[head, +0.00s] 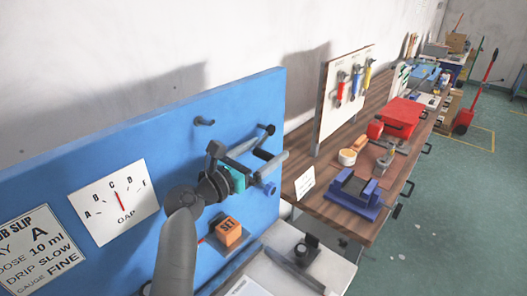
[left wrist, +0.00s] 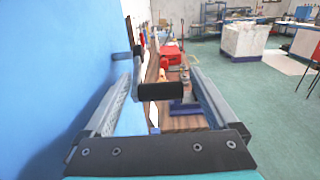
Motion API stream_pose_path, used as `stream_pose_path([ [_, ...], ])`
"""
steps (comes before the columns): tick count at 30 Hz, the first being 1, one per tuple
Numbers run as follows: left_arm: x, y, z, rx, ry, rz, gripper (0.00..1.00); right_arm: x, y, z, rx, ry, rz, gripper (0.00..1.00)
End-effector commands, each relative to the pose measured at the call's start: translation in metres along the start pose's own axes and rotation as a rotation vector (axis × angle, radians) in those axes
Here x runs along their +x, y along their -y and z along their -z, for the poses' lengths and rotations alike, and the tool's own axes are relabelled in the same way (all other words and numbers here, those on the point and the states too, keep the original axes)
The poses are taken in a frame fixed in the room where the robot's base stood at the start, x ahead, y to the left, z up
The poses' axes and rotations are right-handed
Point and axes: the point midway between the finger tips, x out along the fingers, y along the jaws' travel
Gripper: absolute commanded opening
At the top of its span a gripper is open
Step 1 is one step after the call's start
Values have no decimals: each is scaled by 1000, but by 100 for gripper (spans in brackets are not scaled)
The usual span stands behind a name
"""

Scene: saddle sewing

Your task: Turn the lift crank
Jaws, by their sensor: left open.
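The lift crank (left wrist: 160,91) shows in the left wrist view as a black handle on a dark arm beside the blue panel. Its handle lies crosswise between my spread fingers, its left end close to the left finger. In the head view the crank (head: 266,131) is on the right part of the blue panel, partly hidden by my gripper. My left gripper (head: 268,155) is open at the crank; its fingers also show in the left wrist view (left wrist: 165,65). I cannot tell whether a finger touches the handle. My right gripper is not in view.
A wooden workbench (head: 330,215) with tools stands to the right.

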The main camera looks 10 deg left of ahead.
Motion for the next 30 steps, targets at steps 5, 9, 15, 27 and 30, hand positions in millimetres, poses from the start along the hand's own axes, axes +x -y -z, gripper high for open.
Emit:
stream_pose_path([
  [5, 0, 0, 0, 0, 0, 0, 81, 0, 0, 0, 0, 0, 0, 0],
  [9, 0, 0, 0, 0, 0, 1, 66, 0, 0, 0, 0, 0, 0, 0],
  [15, 0, 1, 0, -1, -1, 4, 43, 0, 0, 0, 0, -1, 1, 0],
  [27, 0, 3, 2, -4, -3, 9, 0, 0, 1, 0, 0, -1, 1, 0],
  [30, 0, 4, 2, -4, -4, 10, 0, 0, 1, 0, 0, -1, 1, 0],
])
